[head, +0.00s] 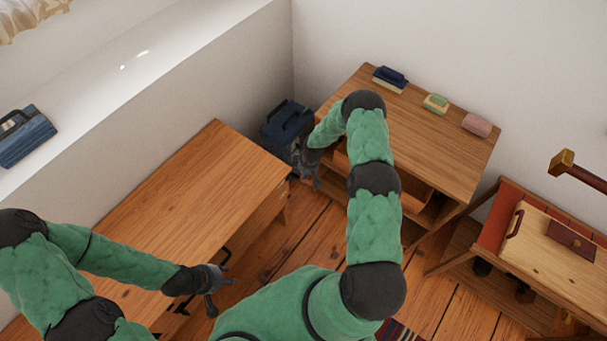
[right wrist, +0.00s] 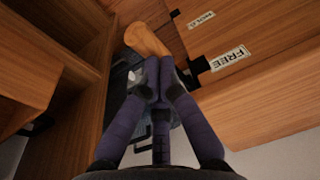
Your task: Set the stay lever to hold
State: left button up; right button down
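The stay lever, a light wooden handle (right wrist: 146,40), shows in the right wrist view just beyond my right fingertips. A white FREE label (right wrist: 229,58) and a smaller HOLD label (right wrist: 201,19) are on the wooden panel to its right. A dark piece lies beside FREE. My right gripper (right wrist: 153,72) has its fingers drawn together by the lever's lower end; I cannot tell whether they touch it. In the head view the right gripper (head: 308,172) is at the left side of the far desk, where the lever is hidden. My left gripper (head: 212,288) is open and empty.
The far desk (head: 440,150) bears books and small blocks. A near wooden desk (head: 190,200) stands at left. A dark blue box (head: 286,122) is behind my right gripper.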

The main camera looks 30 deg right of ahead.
pick_arm(q)
notch_tip(320, 180, down, 9)
jog(key=b, duration=0.8)
pick_arm(e)
notch_tip(320, 180, down, 10)
jog(key=s+d, duration=0.1)
jog(key=s, duration=0.1)
jog(key=shift+s, duration=0.15)
pick_arm(q)
jog(key=shift+r+b, duration=0.1)
jog(key=shift+b, duration=0.2)
